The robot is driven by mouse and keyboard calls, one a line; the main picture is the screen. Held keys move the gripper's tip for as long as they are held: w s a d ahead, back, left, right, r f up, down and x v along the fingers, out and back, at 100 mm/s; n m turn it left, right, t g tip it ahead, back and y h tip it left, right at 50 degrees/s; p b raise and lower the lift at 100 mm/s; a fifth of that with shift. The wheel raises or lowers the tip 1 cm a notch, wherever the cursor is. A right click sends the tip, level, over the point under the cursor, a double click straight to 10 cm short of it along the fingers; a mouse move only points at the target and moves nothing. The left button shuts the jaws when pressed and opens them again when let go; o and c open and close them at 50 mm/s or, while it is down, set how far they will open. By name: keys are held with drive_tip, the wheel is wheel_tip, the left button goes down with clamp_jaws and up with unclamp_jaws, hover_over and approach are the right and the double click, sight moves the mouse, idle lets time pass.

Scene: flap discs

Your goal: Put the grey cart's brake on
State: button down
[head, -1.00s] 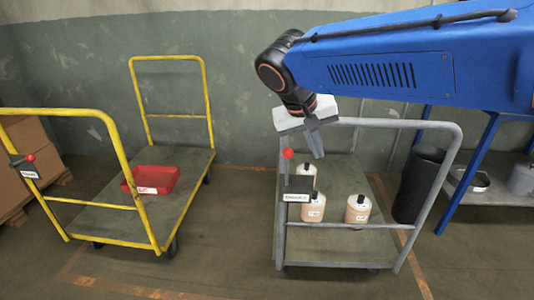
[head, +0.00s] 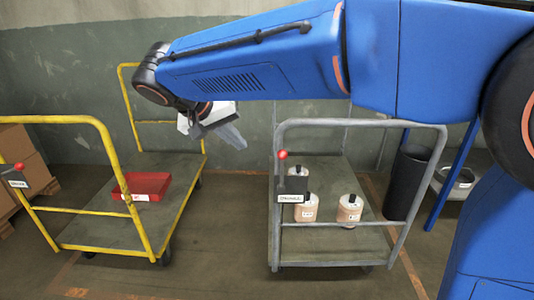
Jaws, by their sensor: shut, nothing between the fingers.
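The grey cart (head: 360,224) stands right of centre in the head view. Its brake lever has a red knob (head: 282,155), upright above a dark plate on the left post of the near handle. A small white label (head: 290,198) sits below the lever; its text is too small to read surely. My gripper (head: 233,137) is shut and empty. In the picture it is up and to the left of the red knob, apart from it, over the gap between the two carts.
A yellow cart (head: 103,222) at the left carries a red tray (head: 142,186) and has its own red-knobbed lever (head: 18,167). Floor between the carts is clear.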

drive_tip(key=shift+f, duration=0.1)
drive_tip(key=w+d+f, duration=0.5)
drive_tip(key=d+f, duration=0.1)
drive_tip(key=d, duration=0.2)
drive_tip(key=shift+w+f, duration=0.35)
drive_tip(key=shift+f, duration=0.05)
drive_tip(key=shift+d, duration=0.15)
